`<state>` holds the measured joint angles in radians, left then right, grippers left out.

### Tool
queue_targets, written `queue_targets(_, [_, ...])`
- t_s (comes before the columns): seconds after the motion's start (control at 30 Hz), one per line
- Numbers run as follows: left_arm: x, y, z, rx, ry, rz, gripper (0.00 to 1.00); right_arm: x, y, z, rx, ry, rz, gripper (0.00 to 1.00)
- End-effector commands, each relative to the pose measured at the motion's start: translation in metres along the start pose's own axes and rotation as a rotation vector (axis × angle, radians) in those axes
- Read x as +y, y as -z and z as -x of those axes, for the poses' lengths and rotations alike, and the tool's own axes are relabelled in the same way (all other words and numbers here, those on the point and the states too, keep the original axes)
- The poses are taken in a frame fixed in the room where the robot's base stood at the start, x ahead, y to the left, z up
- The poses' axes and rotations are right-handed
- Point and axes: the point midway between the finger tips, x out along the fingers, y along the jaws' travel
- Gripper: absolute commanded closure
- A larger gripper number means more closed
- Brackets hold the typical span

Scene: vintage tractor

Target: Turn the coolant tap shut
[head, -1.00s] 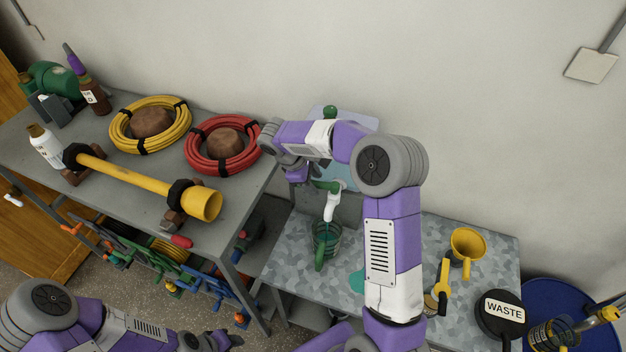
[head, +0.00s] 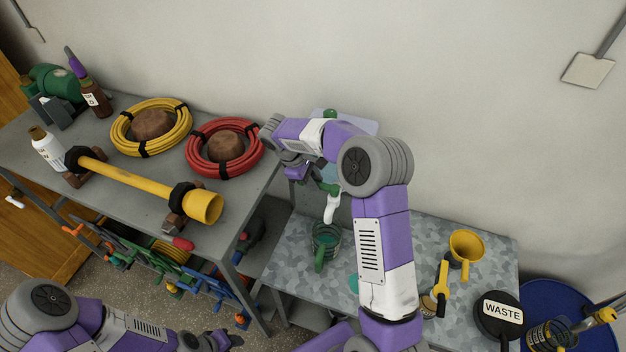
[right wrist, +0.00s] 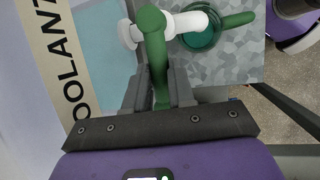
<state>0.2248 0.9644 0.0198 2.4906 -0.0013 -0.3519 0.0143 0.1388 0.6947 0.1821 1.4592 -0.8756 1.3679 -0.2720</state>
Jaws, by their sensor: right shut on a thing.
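The coolant tank (right wrist: 75,50) shows at the left of the right wrist view, with part of its lettering, "OOLANT". Its tap has a white body and spout (right wrist: 185,22) and a green lever (right wrist: 155,55). In the head view the white spout (head: 331,207) hangs over a green jug (head: 325,245), whose round top also shows below the tap in the right wrist view. My right gripper (right wrist: 160,88) is shut on the green lever, a finger on each side. My left gripper (head: 215,341) is low at the bottom edge, away from the tap; its jaws are unclear.
A yellow funnel cup (head: 466,246) and a black waste container (head: 500,315) stand right of my right arm. A blue drum (head: 560,290) is at the far right. The grey bench (head: 120,200) at left holds hoses, bottles and a yellow tube.

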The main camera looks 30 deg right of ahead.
Motion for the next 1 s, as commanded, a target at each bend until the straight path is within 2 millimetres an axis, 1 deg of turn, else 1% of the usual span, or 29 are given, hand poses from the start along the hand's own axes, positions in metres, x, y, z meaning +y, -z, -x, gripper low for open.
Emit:
queue_targets(0.03, [0.001, 0.000, 0.002, 0.000, 0.000, 0.000, 0.57, 0.002, 0.000, 0.001, -0.005, 0.005, -0.015, 1.00])
queue_targets(0.33, [0.001, 0.000, 0.001, 0.000, 0.000, 0.000, 0.57, 0.002, -0.001, 0.000, -0.007, 0.008, -0.026, 1.00])
queue_targets(0.37, [0.001, 0.000, 0.001, 0.000, 0.000, 0.000, 0.57, 0.002, -0.001, 0.000, -0.006, 0.008, -0.026, 0.72])
queue_targets(0.5, [0.001, 0.000, 0.001, 0.000, 0.000, 0.000, 0.57, 0.002, 0.000, 0.000, -0.006, 0.008, -0.025, 0.50])
queue_targets(0.77, [0.001, 0.000, 0.001, 0.000, 0.000, 0.000, 0.57, 0.002, 0.000, 0.000, -0.005, 0.008, -0.022, 0.50])
queue_targets(0.83, [0.001, 0.000, 0.001, 0.000, 0.000, 0.000, 0.57, 0.002, 0.000, 0.003, -0.004, 0.007, -0.022, 0.50])
queue_targets(0.93, [0.000, 0.000, 0.001, 0.000, 0.000, 0.000, 0.57, 0.002, 0.001, 0.014, -0.003, 0.005, -0.023, 0.50])
queue_targets(1.0, [0.000, 0.000, 0.001, 0.000, 0.000, 0.000, 0.57, 0.002, 0.001, 0.025, -0.002, 0.005, -0.023, 0.50])
